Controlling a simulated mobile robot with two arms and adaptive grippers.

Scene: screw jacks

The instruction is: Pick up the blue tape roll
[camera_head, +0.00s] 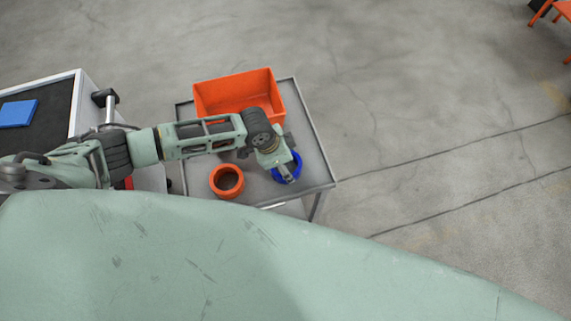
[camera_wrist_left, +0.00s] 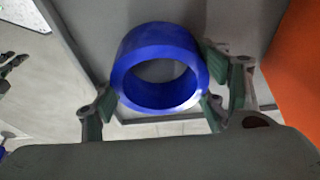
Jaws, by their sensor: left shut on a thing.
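The blue tape roll (camera_head: 286,169) is at the right side of the small grey table (camera_head: 312,152) in the head view, partly hidden by my left gripper (camera_head: 287,172). In the left wrist view the blue tape roll (camera_wrist_left: 158,42) shows large, between the two green-padded fingers of my left gripper (camera_wrist_left: 160,100). The fingers touch it on opposite sides, so the gripper is shut on it. I cannot tell whether the roll rests on the table or is raised. My right gripper is not in view.
An orange bin (camera_head: 240,92) stands at the back of the table. An orange roll (camera_head: 227,181) lies left of the blue roll. A dark-topped cart (camera_head: 62,100) with a blue item (camera_head: 18,113) stands at left. The floor to the right is open.

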